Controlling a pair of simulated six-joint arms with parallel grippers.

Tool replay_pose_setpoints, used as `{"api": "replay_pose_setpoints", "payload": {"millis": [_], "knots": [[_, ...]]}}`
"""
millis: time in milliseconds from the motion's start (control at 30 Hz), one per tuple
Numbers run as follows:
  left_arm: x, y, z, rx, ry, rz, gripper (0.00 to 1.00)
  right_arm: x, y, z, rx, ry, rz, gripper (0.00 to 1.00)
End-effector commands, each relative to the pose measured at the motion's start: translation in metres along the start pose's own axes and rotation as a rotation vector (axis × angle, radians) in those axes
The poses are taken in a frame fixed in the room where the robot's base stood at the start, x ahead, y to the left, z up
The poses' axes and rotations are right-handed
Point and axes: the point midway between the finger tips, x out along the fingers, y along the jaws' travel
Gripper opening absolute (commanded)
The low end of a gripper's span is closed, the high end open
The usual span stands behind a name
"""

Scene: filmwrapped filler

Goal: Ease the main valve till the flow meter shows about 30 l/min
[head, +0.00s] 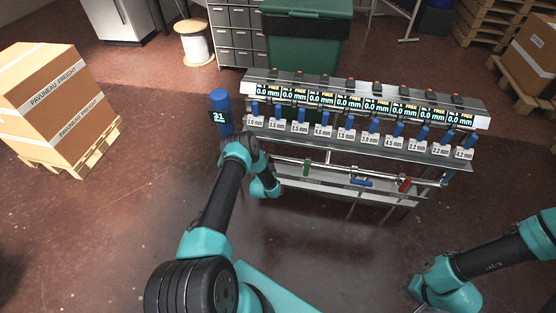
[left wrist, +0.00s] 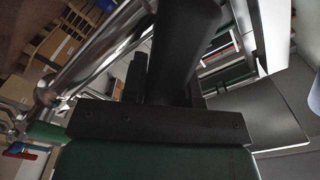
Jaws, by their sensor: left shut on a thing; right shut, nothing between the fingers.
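The flow meter (head: 219,112) is a blue upright cylinder at the left end of the bench; its display appears to read 31. My left gripper (left wrist: 165,80) is shut on a thick dark bar (left wrist: 187,45), seen close up in the left wrist view; I take it for the main valve's handle, though its far end is out of view. In the head view my wrist hides that gripper and what it holds, at the bench's left end. My right gripper (head: 422,300) is shut and empty at the lower right, well away from the bench.
The bench (head: 400,150) carries a row of stations with displays and blue parts. Below run pipes with a green handle (head: 306,168), a blue handle (head: 361,183) and a red handle (head: 405,184). A boxed pallet (head: 60,100) stands left. The floor in front is clear.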

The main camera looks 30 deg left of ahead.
Motion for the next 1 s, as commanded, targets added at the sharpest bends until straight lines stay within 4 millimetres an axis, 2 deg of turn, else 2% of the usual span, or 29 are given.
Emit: {"api": "replay_pose_setpoints", "payload": {"millis": [300, 333, 600, 867, 1000], "knots": [[-0.0007, -0.0025, 0.0028, 0.008, -0.004, -0.003, 0.0, 0.0001, -0.0003, -0.0001, -0.001, 0.0, 0.0, 0.0], [-0.0007, -0.0025, 0.0028, 0.008, -0.004, -0.003, 0.29, 0.0001, -0.0004, -0.0001, -0.001, 0.0, 0.0, 0.0], [-0.0009, -0.0023, 0.0027, 0.008, -0.004, -0.002, 0.53, 0.0001, -0.0003, -0.0001, -0.001, 0.0, 0.0, 0.0], [-0.0019, -0.0019, 0.0027, 0.007, -0.004, -0.002, 0.53, 0.0001, -0.0003, -0.0001, -0.001, 0.0, 0.0, 0.0], [-0.0086, -0.0017, 0.003, 0.007, -0.005, 0.0, 0.53, 0.0001, -0.0003, -0.0001, -0.001, 0.0, 0.0, 0.0]]}}
